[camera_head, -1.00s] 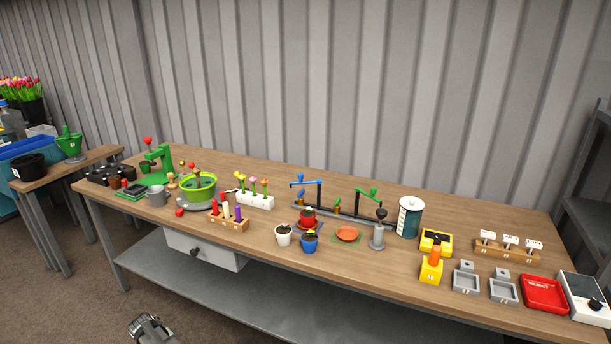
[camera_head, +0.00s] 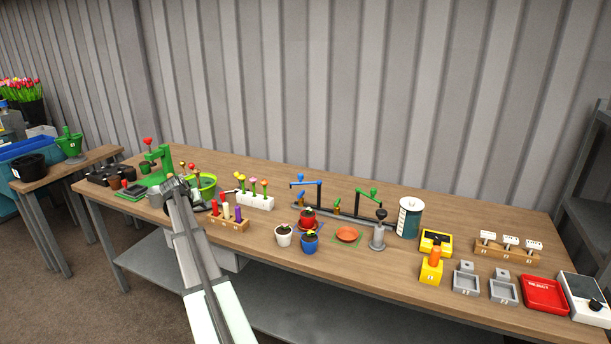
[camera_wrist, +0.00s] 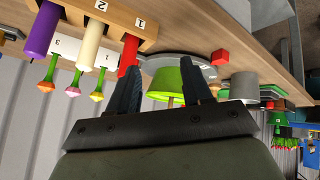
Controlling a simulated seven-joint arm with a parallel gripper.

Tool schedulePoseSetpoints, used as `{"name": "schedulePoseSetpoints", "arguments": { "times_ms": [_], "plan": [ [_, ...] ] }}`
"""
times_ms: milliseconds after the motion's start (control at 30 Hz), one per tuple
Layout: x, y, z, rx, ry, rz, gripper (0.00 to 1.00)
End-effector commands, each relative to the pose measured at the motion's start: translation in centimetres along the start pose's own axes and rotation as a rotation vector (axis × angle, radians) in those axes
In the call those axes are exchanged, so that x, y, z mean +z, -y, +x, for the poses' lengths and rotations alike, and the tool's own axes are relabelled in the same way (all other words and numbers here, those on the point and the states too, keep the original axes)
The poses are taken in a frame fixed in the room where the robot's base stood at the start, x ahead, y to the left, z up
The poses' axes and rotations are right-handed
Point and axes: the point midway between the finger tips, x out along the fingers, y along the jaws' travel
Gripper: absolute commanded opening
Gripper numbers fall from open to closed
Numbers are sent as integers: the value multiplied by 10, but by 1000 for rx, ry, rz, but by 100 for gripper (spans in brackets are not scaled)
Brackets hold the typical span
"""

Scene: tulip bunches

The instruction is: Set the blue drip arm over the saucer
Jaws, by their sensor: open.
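The blue drip arm (camera_head: 306,184) sits on top of a black post at the back middle of the bench and points left. An orange saucer (camera_head: 347,233) lies on a green mat, in front and to the right of it. A red pot (camera_head: 307,218) stands on a dark mat in front of the blue arm; whether a saucer is under it I cannot tell. My gripper (camera_head: 172,186) is far to the left of these, over the bench near the green bowl. In the wrist view my gripper (camera_wrist: 160,88) has its fingers apart with nothing held between them.
A green drip arm (camera_head: 368,194) is on a second post of the same rail. A green bowl (camera_head: 207,184) and a wooden block with coloured pegs (camera_head: 229,223) are near my gripper. White (camera_head: 284,235) and blue (camera_head: 310,243) pots stand at the front middle. A grey metal stand (camera_head: 378,235) is right of the saucer.

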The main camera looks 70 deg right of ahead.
Motion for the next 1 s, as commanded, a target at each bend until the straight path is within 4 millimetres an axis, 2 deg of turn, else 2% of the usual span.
{"name": "schedulePoseSetpoints", "arguments": {
  "times_ms": [33, 167, 267, 467, 600, 633, 800, 1000],
  "plan": [
    [-15, -12, -4, 10, -15, 14, 49],
    [-45, -50, -12, 56, -42, 65, 49],
    [-53, -90, -6, 133, -35, 142, 49],
    [-50, -172, 12, 324, -13, 327, 49],
    [-44, -243, 21, 501, -19, 485, 49],
    [-41, -255, 23, 542, -24, 518, 49],
    [-18, -302, 34, 783, -76, 676, 49],
    [4, -344, 37, 1059, -227, 831, 49]
  ]
}}
